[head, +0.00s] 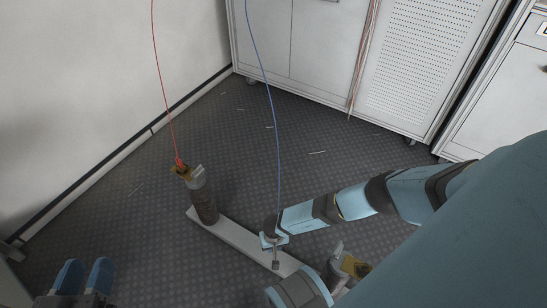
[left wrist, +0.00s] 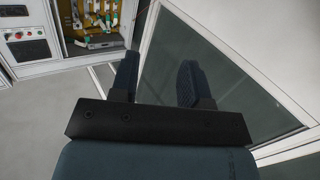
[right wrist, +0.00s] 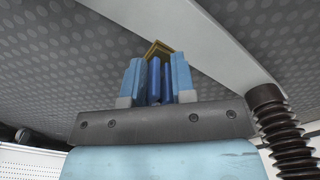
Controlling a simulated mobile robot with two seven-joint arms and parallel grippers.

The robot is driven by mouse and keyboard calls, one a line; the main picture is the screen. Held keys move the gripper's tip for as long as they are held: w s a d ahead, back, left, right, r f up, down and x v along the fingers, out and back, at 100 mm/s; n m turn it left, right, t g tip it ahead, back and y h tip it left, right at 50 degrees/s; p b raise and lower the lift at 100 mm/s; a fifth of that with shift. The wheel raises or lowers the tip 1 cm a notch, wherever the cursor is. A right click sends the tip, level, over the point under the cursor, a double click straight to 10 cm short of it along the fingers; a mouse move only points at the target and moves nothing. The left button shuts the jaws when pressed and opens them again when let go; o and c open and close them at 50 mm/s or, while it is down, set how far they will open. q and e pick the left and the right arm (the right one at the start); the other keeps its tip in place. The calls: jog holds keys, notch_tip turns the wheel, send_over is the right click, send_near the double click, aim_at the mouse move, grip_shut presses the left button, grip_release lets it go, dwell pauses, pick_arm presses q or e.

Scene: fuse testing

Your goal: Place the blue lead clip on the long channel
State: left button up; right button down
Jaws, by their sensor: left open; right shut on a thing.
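My right gripper (head: 274,242) is over the long pale channel (head: 240,236). It is shut on the blue lead clip (right wrist: 154,82), whose brass jaw (right wrist: 158,48) points toward the channel's edge (right wrist: 165,25) in the right wrist view. I cannot tell whether the jaw touches the channel. The blue lead (head: 272,110) rises from this gripper to the top of the head view. The clip itself is mostly hidden by the gripper in the head view. My left gripper (head: 85,276) is open and empty at the lower left; its two dark fingers (left wrist: 158,82) stand apart in the left wrist view.
A dark ribbed insulator (head: 204,203) stands at the channel's left end, with a red lead clip (head: 181,166) on its grey cap. A brass fitting (head: 354,268) is at the lower right, partly behind my arm. White cabinets (head: 310,45) line the back.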

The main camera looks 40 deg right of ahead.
notch_tip(320, 180, down, 4)
jog(key=shift+r+b, duration=0.15)
jog(key=shift+b, duration=0.5)
notch_tip(320, 180, down, 4)
jog(key=b, duration=0.2)
jog(key=shift+b, duration=0.4)
pick_arm(q)
jog(key=w+m, duration=0.1)
jog(key=w+a+r+m+t+h, duration=0.1)
jog(key=m, duration=0.1)
jog(key=shift+w+a+t, duration=0.15)
jog(key=shift+a+t, duration=0.15)
jog(key=shift+f, duration=0.15)
pick_arm(e)
jog(key=c, duration=1.3)
grip_release()
jog(key=shift+f, duration=0.2)
jog(key=shift+c, duration=0.2)
pick_arm(q)
jog(key=shift+d, duration=0.1)
pick_arm(e)
jog(key=o, duration=0.4)
jog(key=shift+r, duration=0.1)
